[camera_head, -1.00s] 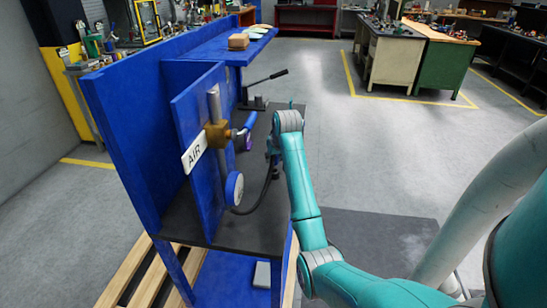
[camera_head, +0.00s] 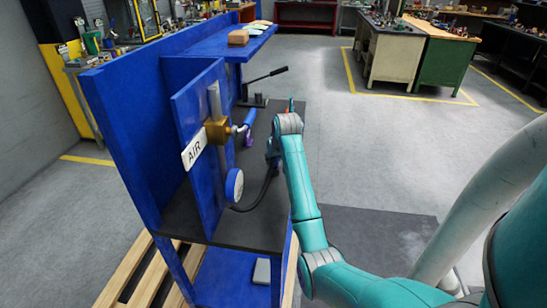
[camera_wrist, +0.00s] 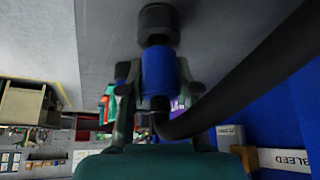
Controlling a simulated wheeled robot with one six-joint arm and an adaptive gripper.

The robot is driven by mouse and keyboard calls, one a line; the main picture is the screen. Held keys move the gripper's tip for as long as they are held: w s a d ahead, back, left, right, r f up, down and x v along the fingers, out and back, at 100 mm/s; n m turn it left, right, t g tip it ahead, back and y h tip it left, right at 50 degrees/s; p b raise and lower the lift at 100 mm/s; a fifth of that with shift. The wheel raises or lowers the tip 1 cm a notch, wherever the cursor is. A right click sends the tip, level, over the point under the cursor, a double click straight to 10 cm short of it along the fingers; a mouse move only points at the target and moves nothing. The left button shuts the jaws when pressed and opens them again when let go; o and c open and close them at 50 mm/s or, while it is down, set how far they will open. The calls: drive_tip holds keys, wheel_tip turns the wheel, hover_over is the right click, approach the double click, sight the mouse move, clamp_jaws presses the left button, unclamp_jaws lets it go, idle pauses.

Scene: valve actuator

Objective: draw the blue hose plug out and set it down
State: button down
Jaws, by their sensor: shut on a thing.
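The blue hose plug (camera_wrist: 160,75) is between the two fingers of my gripper (camera_wrist: 158,90) in the wrist view, with a dark collar (camera_wrist: 158,22) at its far end. A black hose (camera_wrist: 240,80) runs from it and curves to the right. In the head view my gripper (camera_head: 272,152) is mostly hidden behind my wrist, above the dark bench, and the plug cannot be made out there. The brass fitting (camera_head: 217,131) on the blue panel shows a bare silver stub (camera_head: 238,130), apart from my gripper. The hose (camera_head: 262,192) hangs below my gripper.
The blue upright panel (camera_head: 185,110) carries a white AIR sign (camera_head: 193,152) and a round gauge (camera_head: 234,184). A black-handled lever (camera_head: 265,76) stands behind. A purple item (camera_head: 248,138) lies left of my gripper. A BLEED label (camera_wrist: 285,160) shows at the wrist view's right.

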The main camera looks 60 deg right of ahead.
drive_tip(key=shift+f, duration=0.55)
drive_tip(key=c, duration=0.7)
unclamp_jaws()
drive_tip(key=shift+c, duration=0.2)
drive_tip(key=v, duration=1.2)
drive_tip(key=shift+a, duration=0.1)
